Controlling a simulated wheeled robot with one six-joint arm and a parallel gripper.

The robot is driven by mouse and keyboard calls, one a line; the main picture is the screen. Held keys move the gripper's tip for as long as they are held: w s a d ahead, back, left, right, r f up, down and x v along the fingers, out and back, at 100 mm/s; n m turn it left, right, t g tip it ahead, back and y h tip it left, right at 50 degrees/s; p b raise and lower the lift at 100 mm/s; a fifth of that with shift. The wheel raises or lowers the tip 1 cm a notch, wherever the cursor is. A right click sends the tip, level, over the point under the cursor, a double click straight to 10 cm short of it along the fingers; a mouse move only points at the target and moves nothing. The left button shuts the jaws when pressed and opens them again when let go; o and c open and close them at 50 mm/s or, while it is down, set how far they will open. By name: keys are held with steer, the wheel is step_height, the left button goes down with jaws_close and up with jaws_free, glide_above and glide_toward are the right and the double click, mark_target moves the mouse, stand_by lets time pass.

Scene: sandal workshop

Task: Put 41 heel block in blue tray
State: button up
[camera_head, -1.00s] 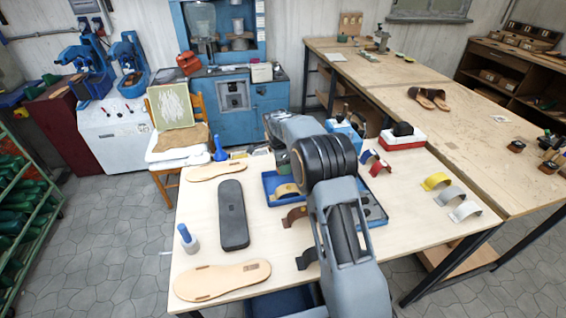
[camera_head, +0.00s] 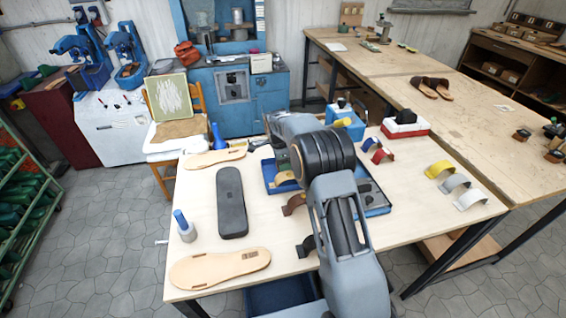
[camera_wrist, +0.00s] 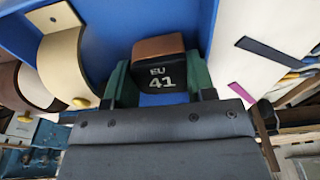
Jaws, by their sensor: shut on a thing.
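The heel block (camera_wrist: 160,68), black with a brown top and the print "EU 41", sits between the green fingers of my gripper (camera_wrist: 158,82) in the wrist view. My gripper is shut on it. The blue tray (camera_wrist: 110,22) fills the background behind the block, with a cream curved strap (camera_wrist: 62,68) at the left. I cannot tell whether the block touches the tray. In the head view the blue tray (camera_head: 268,172) lies on the table, partly covered by my arm. The gripper and block are hidden there.
Curved straps (camera_head: 454,184) lie at the right. A red-and-white box (camera_head: 405,127) and a blue box (camera_head: 345,122) stand behind the tray.

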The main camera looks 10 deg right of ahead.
steer(key=shift+f, duration=0.3)
stand_by(0.4)
steer(key=o, duration=1.2)
steer(key=shift+r, duration=0.2)
steer(key=shift+o, duration=0.9)
steer(key=shift+r+p, duration=0.45)
steer(key=shift+r, duration=0.4)
steer(key=shift+r+p, duration=1.5)
steer(key=shift+r, duration=1)
